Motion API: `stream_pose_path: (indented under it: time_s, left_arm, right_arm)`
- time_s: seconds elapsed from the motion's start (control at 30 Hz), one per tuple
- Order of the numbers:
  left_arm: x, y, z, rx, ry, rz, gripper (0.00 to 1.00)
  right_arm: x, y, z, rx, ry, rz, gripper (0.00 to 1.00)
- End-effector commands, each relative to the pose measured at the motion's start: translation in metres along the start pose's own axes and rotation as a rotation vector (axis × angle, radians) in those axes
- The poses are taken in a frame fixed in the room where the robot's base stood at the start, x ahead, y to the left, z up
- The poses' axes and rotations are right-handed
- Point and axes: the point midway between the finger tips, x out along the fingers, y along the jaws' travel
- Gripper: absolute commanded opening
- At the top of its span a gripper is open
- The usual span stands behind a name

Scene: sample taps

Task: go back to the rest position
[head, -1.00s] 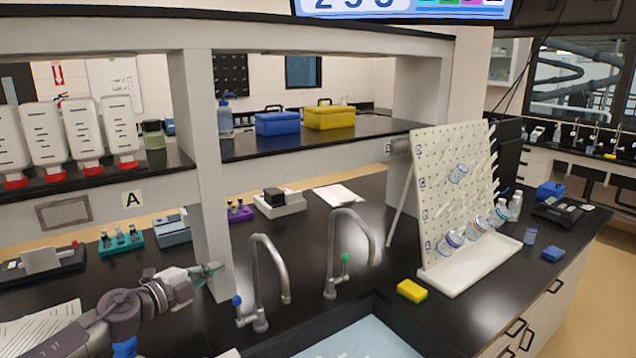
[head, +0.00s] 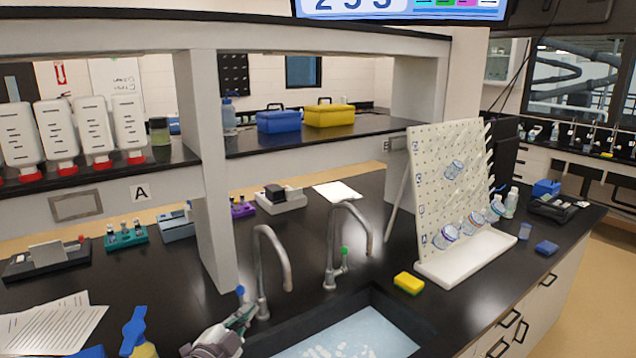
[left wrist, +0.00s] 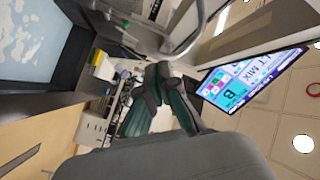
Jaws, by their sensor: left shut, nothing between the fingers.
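My left gripper (head: 243,315) is low in the head view, just left of the base of the nearer tap; its fingers are together with nothing between them. In the left wrist view, its dark green fingers (left wrist: 160,80) meet at their tips. The nearer tap (head: 266,270) is a grey gooseneck with a blue knob (head: 240,291). The other tap (head: 334,250) has a green knob (head: 344,251). Whether the gripper touches the blue-knob tap I cannot tell. My right gripper is not in view.
The sink (head: 350,338) holds pale blue water with white patches. A yellow sponge (head: 408,283) lies beside a pegboard rack (head: 450,190) with glassware. A blue-topped yellow item (head: 137,330) and papers (head: 50,328) are at lower left.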

Motion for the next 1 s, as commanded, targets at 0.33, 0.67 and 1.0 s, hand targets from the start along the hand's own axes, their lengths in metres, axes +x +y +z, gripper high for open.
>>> stream_pose_path:
  time_s: [0.33, 0.67, 1.0]
  left_arm:
    - [-0.169, 0.119, 0.058, -0.57, -0.679, 0.104, 0.0]
    - [-0.291, 0.169, 0.071, -0.754, -1.042, 0.268, 0.0]
    - [-0.369, 0.197, 0.07, -0.841, -1.247, 0.393, 0.0]
  right_arm:
    - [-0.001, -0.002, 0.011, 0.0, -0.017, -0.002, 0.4]
    - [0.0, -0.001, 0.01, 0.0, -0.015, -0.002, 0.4]
    - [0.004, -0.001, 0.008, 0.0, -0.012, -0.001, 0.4]
